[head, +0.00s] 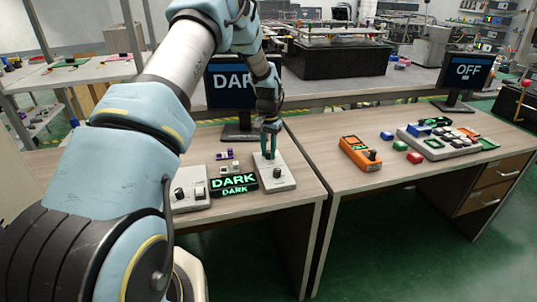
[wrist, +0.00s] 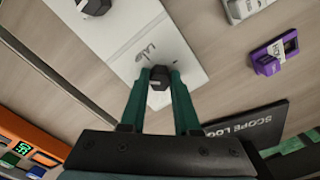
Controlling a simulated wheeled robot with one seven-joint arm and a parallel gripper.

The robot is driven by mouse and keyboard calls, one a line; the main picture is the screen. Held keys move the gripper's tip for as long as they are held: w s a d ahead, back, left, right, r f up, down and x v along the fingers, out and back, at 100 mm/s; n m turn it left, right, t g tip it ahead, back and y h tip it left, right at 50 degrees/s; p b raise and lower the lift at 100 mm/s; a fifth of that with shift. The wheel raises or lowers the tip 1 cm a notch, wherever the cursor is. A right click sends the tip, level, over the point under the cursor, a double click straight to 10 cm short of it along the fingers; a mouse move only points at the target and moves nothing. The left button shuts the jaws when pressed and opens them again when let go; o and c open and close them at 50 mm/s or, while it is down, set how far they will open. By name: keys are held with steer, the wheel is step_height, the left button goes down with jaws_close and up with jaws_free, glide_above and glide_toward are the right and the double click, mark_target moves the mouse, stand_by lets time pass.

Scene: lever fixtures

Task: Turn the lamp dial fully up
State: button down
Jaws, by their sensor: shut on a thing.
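A pale panel box (head: 283,184) stands on the left desk and carries two black knobs. My gripper (head: 269,148) points down over its far end. In the wrist view, my gripper (wrist: 158,82) has its green fingers on either side of a black knob (wrist: 160,76) and is shut on it. A label beside this knob is too small to read surely. The other knob (head: 285,171) on the same box is free, and shows in the wrist view (wrist: 97,5). The black sign (head: 234,183) next to the box reads DARK in green.
A monitor (head: 227,90) behind my arm reads DAR, partly covered. Another pale box (head: 190,196) with a knob stands left of the sign. Purple items (head: 224,155) lie behind it. An orange box (head: 359,153) is on the right desk, across a gap.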

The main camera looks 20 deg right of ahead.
steer(key=m, duration=0.3)
steer(key=shift+m+b, duration=0.35)
steer(key=shift+m, duration=0.05)
steer(key=m, duration=0.3)
steer(key=shift+m, duration=0.3)
steer(key=m, duration=0.6)
steer(key=shift+w, duration=0.1)
steer(key=m+p, duration=0.1)
steer(key=m, duration=0.6)
steer(key=shift+m, duration=0.3)
steer(key=m+p, duration=0.1)
steer(key=m, duration=0.5)
steer(key=shift+m, duration=0.4)
steer(key=c, duration=0.6)
jaws_free()
steer(key=shift+c, duration=0.2)
